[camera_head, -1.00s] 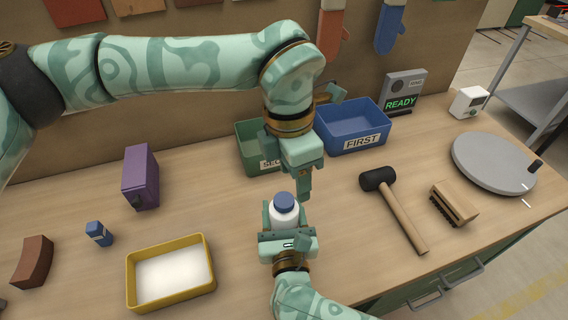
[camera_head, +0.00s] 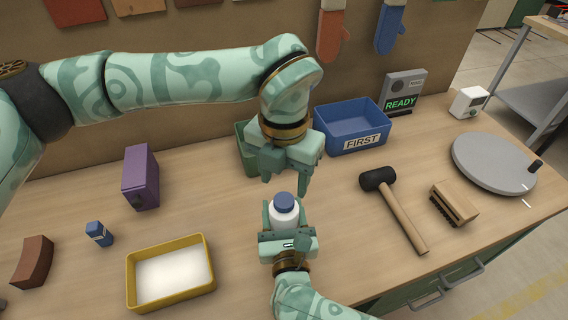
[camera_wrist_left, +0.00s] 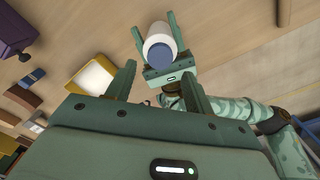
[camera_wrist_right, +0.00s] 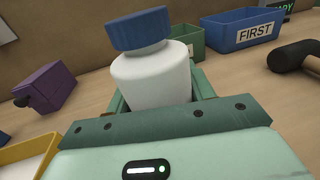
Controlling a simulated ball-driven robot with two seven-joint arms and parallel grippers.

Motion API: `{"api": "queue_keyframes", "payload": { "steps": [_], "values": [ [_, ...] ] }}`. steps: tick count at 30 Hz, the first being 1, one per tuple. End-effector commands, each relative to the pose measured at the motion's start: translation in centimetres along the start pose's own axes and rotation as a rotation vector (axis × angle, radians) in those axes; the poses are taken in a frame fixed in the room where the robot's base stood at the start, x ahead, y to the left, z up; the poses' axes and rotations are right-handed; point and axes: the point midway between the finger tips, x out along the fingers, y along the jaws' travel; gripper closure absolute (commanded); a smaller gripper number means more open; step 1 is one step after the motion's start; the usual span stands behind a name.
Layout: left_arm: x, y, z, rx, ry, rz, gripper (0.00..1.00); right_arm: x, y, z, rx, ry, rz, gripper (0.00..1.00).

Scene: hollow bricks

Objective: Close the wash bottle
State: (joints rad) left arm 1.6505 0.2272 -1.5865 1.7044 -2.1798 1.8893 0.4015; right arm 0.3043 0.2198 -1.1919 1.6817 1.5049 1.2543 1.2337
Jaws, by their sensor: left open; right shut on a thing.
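The wash bottle (camera_head: 284,214) is white with a blue cap (camera_head: 284,201) on its top. It stands about upright between the fingers of my right gripper (camera_head: 285,232), which is shut on its body. In the right wrist view the bottle (camera_wrist_right: 152,78) and its blue cap (camera_wrist_right: 138,30) fill the upper middle. My left gripper (camera_head: 286,182) is open and empty, fingers pointing down, just above and behind the cap, apart from it. The left wrist view shows the cap (camera_wrist_left: 161,52) beyond the open left fingers. I cannot tell how tightly the cap sits.
A blue bin marked FIRST (camera_head: 352,127) and a mostly hidden green bin (camera_head: 246,150) stand behind. A yellow tray (camera_head: 130,282) lies front left, a purple box (camera_head: 141,178) left. A mallet (camera_head: 400,215), brush (camera_head: 455,203) and grey turntable (camera_head: 494,163) lie right.

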Motion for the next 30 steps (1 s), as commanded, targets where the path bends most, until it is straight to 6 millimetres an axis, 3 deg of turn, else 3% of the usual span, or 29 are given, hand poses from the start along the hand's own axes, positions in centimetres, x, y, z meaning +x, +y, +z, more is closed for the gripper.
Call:
{"api": "queue_keyframes", "payload": {
  "steps": [9,21,22,27,30],
  "values": [
    [4.4,0.0,0.0,-0.001,0.001,-0.001,0.47,0.0,0.0,0.0,0.000,0.000,0.000,1.00],
    [5.2,0.0,0.0,0.000,-0.001,0.000,0.47,0.0,0.0,0.0,0.000,0.000,0.000,1.00],
    [5.2,0.0,0.0,-0.001,-0.001,0.000,0.50,0.0,0.0,0.0,0.000,0.000,0.000,1.00],
    [5.2,0.0,0.0,-0.001,-0.001,0.000,0.93,0.0,0.0,0.0,0.000,0.000,0.000,1.00],
    [5.2,0.0,0.0,-0.001,-0.001,0.000,0.93,0.0,0.0,0.0,0.000,0.000,0.000,1.00]
  ]
}}
